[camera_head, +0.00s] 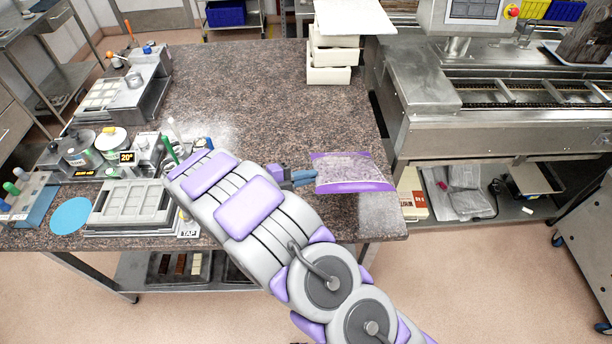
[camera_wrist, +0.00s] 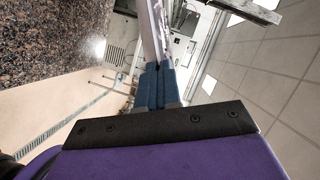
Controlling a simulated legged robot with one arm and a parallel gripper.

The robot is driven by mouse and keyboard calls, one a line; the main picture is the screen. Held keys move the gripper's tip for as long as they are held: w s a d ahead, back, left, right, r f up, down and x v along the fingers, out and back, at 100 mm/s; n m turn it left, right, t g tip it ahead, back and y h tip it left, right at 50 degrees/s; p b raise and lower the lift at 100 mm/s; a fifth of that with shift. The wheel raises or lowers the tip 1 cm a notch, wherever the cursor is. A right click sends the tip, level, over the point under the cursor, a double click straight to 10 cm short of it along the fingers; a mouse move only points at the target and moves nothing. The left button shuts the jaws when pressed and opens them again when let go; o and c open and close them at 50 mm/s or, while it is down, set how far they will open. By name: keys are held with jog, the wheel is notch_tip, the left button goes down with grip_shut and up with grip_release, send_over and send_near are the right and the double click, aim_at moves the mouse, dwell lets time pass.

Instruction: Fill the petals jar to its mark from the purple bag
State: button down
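My gripper (camera_head: 303,178) is shut on the edge of the purple bag (camera_head: 352,172) and holds it over the right part of the granite table. The bag has purple bands and a clear middle with pale contents. In the wrist view, the blue fingers (camera_wrist: 156,85) are close together with the thin bag (camera_wrist: 150,32) edge-on between them. Several small jars stand at the left of the table, among them a dark-lidded jar (camera_head: 76,148) and a white-lidded jar (camera_head: 111,142). I cannot tell which is the petals jar; no petals label or mark is readable.
A display (camera_head: 127,157) reading 20° stands by the jars. A grey mould (camera_head: 133,205) and blue disc (camera_head: 71,215) lie at the front left. White trays (camera_head: 329,75) are stacked at the back right. The table's middle is mostly clear; a conveyor machine (camera_head: 500,130) stands to the right.

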jog(key=shift+w+a+r, duration=0.1)
jog(key=shift+a+r, duration=0.05)
jog(key=shift+a, duration=0.95)
dwell(1.8)
jog(key=shift+d, duration=0.1)
